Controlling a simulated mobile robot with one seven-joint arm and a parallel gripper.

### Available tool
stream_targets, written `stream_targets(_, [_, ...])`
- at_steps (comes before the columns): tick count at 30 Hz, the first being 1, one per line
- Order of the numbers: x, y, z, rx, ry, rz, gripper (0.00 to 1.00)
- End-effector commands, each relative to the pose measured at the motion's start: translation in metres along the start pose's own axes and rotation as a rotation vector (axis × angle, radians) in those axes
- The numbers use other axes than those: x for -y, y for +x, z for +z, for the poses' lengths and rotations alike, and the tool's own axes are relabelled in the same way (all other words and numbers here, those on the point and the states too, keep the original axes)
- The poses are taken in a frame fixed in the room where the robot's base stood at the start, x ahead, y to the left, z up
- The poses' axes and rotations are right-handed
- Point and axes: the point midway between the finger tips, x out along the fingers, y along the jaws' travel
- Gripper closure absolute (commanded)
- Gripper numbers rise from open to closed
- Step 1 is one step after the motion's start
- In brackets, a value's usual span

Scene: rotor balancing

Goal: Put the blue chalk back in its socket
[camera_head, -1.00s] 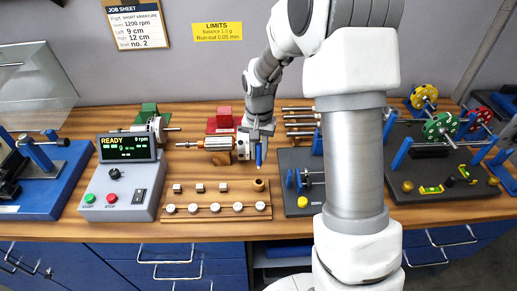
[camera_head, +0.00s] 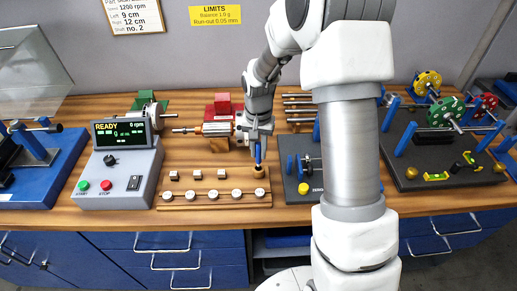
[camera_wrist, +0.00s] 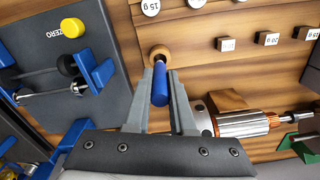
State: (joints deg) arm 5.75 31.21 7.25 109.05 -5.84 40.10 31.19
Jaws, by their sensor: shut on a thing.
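The blue chalk (camera_head: 258,154) is a short blue stick held upright, tip down, in my gripper (camera_head: 258,143). In the wrist view the chalk (camera_wrist: 160,86) lies between the two grey fingers of my gripper (camera_wrist: 163,78), which are shut on it. The socket (camera_head: 259,170) is a round wooden cup at the right end of the wooden weight rack (camera_head: 215,204). The chalk is over the socket in the head view. In the wrist view the socket (camera_wrist: 159,53) shows just beyond the chalk's tip. I cannot tell whether the tip is inside it.
A rotor with copper windings (camera_head: 217,129) lies behind the rack, close to my gripper. A dark plate with a yellow knob (camera_head: 304,188) stands to the right. The control box (camera_head: 117,180) is at left. Several small weights sit on the rack.

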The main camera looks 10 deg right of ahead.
Motion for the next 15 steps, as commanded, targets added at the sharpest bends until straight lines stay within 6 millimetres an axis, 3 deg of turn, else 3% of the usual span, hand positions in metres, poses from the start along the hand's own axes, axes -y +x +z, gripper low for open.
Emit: stream_targets(15, [0.0003, 0.0036, -0.0002, 0.0, 0.0, 0.0, 1.0])
